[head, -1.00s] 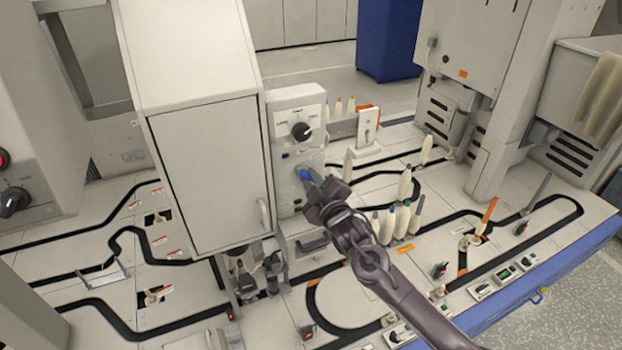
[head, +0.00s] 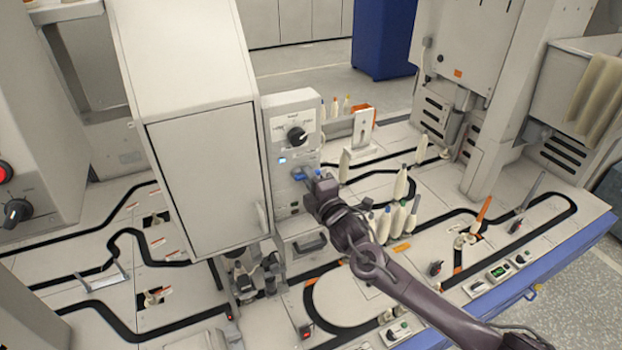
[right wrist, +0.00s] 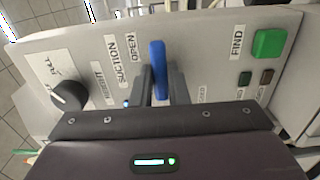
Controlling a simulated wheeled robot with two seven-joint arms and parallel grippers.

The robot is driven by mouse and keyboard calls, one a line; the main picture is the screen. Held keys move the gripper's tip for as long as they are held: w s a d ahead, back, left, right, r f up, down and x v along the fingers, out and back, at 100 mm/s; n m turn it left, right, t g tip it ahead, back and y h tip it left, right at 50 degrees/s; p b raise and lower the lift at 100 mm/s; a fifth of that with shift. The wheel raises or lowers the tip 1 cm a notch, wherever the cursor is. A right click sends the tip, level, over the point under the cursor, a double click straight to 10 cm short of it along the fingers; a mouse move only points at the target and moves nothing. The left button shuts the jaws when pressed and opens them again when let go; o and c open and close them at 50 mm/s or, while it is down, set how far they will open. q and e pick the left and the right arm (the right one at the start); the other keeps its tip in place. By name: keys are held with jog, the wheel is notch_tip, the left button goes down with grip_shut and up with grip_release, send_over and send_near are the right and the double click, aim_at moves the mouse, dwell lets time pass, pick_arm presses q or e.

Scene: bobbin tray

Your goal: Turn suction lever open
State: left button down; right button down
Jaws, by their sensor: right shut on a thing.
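The blue suction lever (head: 299,174) is on the front of the light grey control panel (head: 283,187), just left of my right gripper (head: 311,177) in the head view. In the right wrist view the blue lever (right wrist: 158,66) stands beside the printed words SUCTION and OPEN. The fingers of my right gripper (right wrist: 163,88) are on both sides of it, shut on it. The lever's long side runs along the lettering. A small blue-white light (head: 282,160) glows on the panel above the lever. My left gripper is not in view.
A black knob (head: 297,136) sits above the lever, and a green FIND button (right wrist: 269,43) is on the same panel. A large cabinet (head: 205,180) stands close at left. Several upright bobbins (head: 399,215) stand right of my right gripper.

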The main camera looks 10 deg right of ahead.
jog(key=shift+s+a+r+n, duration=0.1)
jog(key=shift+a+n, duration=0.2)
jog(key=shift+a, duration=0.15)
jog(key=c, duration=1.6)
grip_release()
jog(key=shift+a, duration=0.1)
jog(key=shift+o, duration=1)
jog(key=shift+a, duration=0.15)
jog(key=s+d, duration=0.1)
jog(key=s, duration=0.6)
jog(key=shift+s+d, duration=0.3)
jog(key=shift+d, duration=0.1)
